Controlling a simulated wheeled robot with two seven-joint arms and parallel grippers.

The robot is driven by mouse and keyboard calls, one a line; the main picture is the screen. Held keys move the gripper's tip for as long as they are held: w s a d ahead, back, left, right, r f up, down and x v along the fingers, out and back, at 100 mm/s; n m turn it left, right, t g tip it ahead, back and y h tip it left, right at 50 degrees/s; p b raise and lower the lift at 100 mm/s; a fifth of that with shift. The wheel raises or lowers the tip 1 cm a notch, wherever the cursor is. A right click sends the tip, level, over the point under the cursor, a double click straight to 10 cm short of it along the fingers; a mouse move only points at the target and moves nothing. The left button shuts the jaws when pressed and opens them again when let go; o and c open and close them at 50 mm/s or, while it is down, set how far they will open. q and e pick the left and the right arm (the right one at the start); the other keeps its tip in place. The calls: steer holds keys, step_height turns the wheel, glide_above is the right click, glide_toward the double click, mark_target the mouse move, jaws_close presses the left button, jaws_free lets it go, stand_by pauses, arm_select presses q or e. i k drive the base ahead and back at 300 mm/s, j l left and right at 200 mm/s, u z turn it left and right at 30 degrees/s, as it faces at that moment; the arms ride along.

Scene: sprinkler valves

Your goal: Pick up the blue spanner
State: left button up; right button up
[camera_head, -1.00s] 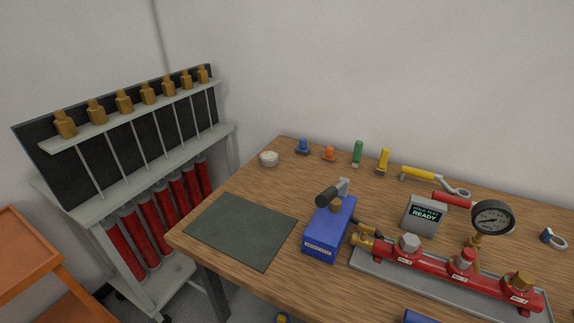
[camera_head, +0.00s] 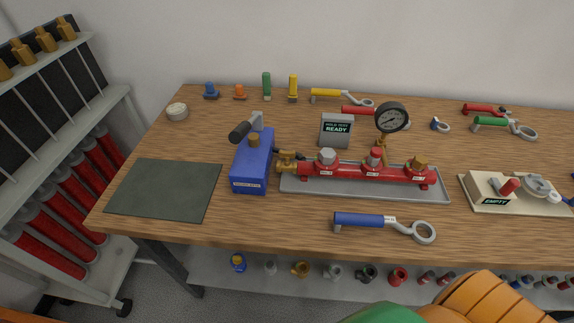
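The blue spanner (camera_head: 360,220) lies on the wooden table near its front edge, right of the middle of the head view. Its blue handle points left and its grey ring head points right. It lies in front of the grey tray (camera_head: 300,187) that carries the red pipe with valves (camera_head: 345,171), apart from the tray. Neither of my grippers is in view.
A blue pump box (camera_head: 250,172) and a dark green mat (camera_head: 165,192) are to the left. Yellow (camera_head: 325,92), red (camera_head: 482,109) and green (camera_head: 488,121) spanners lie farther back. A white fixture (camera_head: 482,190) stands right. Bare wood surrounds the blue spanner.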

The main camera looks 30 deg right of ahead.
mark_target(340, 218)
steer(key=z, duration=1.6)
